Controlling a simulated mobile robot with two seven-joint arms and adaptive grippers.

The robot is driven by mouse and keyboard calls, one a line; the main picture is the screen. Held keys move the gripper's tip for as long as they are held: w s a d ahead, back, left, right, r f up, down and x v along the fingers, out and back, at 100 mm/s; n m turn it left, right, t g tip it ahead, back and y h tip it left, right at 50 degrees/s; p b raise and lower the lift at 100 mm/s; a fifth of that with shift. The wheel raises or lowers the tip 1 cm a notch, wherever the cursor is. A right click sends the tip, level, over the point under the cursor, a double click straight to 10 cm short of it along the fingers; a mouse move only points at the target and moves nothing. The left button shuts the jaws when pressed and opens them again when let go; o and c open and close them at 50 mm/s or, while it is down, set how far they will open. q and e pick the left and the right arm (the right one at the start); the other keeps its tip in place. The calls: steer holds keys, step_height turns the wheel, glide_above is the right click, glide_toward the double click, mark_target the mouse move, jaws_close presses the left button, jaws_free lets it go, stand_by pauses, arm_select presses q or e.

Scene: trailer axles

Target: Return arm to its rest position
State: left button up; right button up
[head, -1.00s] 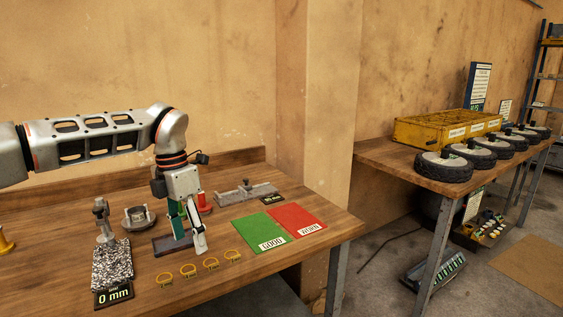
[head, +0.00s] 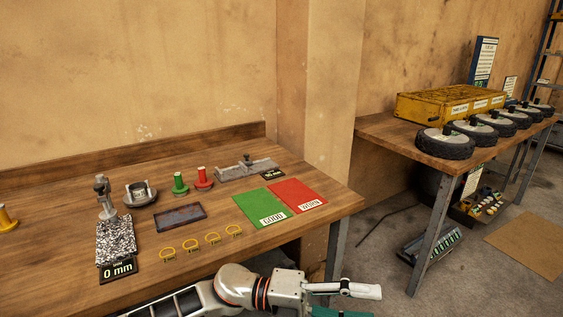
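My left arm comes in from the lower left along the bottom edge. Its gripper (head: 348,300) is low in front of the bench, over the floor, pointing right. A pale finger and a teal part below it stand apart with nothing seen between them. The teal part is cut by the bottom edge. The gripper is clear of everything on the wooden workbench (head: 60,235). My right gripper is not in view.
The bench carries a gauge on a speckled block (head: 116,240), a round holder (head: 140,193), green (head: 180,184) and red (head: 203,179) spindles, a dark tray (head: 180,217), yellow rings (head: 190,245), and green (head: 258,208) and red (head: 300,195) mats. Wheels (head: 445,145) and a yellow crate (head: 440,108) stand on the right table.

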arm_select(q)
steer(key=w+a+f+n+t+y, duration=0.3)
steer(key=a+f+n+t, duration=0.35)
steer(key=n, duration=0.65)
steer(key=w+a+f+n+t+y, duration=0.35)
steer(key=a+n+t, duration=0.45)
steer(key=n+t, duration=0.4)
steer(key=s+a+f+n+g+y, duration=0.2)
steer(key=s+a+f+n+y, duration=0.2)
steer(key=s+a+f, duration=0.4)
steer(key=s+a+f+n+g+y+p, duration=0.1)
steer(key=s+a+f+n+g+y, duration=0.1)
steer(key=s+a+f+n+y, duration=0.3)
steer(key=s+a+f+n, duration=0.1)
steer(key=s+a+f, duration=0.3)
steer(key=a+f, duration=0.3)
step_height(320, 180, down, 3)
steer(key=shift+a+r, duration=0.1)
steer(key=shift+a, duration=0.1)
